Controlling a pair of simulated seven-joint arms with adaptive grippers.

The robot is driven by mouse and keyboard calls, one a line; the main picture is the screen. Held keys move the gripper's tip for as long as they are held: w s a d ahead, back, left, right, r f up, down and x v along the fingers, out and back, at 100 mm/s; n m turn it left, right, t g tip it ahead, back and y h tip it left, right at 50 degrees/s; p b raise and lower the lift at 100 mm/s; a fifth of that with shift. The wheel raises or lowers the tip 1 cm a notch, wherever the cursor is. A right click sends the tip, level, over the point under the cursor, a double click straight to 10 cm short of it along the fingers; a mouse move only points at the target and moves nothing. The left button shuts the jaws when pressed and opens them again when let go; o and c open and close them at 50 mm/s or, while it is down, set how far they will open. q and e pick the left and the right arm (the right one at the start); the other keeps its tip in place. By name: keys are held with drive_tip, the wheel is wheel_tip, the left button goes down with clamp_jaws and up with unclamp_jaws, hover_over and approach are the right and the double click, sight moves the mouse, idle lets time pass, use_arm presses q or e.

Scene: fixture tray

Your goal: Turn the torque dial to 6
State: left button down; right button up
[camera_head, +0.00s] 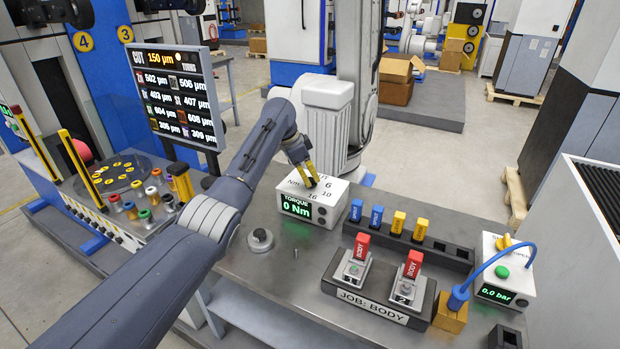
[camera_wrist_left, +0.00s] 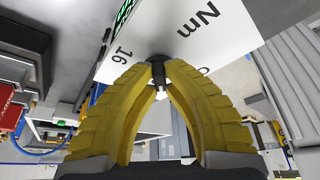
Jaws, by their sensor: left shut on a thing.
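The torque box (camera_head: 312,201) is a white block on the grey bench, with a green display (camera_head: 296,207) reading "TORQUE 0 Nm". Its top carries the marks Nm, 6, 10 and 16; some others are hidden behind my gripper. My left gripper (camera_head: 312,182) reaches down onto the top of the box. In the left wrist view its yellow fingers (camera_wrist_left: 159,75) meet around the small dark dial knob (camera_wrist_left: 158,70) on the white box face (camera_wrist_left: 185,40). The dial's pointing direction cannot be made out. My right gripper is not in view.
A fixture tray (camera_head: 368,310) labelled "JOB: BODY" holds two red-topped parts, with a rack of blue and yellow pieces (camera_head: 410,240) behind. A pressure box (camera_head: 505,275) reading 0.0 bar stands right. A round grey knob (camera_head: 260,240) sits left of the tray.

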use_arm(q)
drive_tip(key=shift+m, duration=0.5)
drive_tip(key=c, duration=1.5)
unclamp_jaws()
drive_tip(key=shift+o, duration=0.2)
drive_tip(key=shift+r, duration=0.1)
drive_tip(key=v, duration=1.1)
drive_tip(key=shift+w+r, duration=0.15)
drive_tip(key=shift+r, duration=0.25)
drive_tip(key=shift+a, duration=0.2)
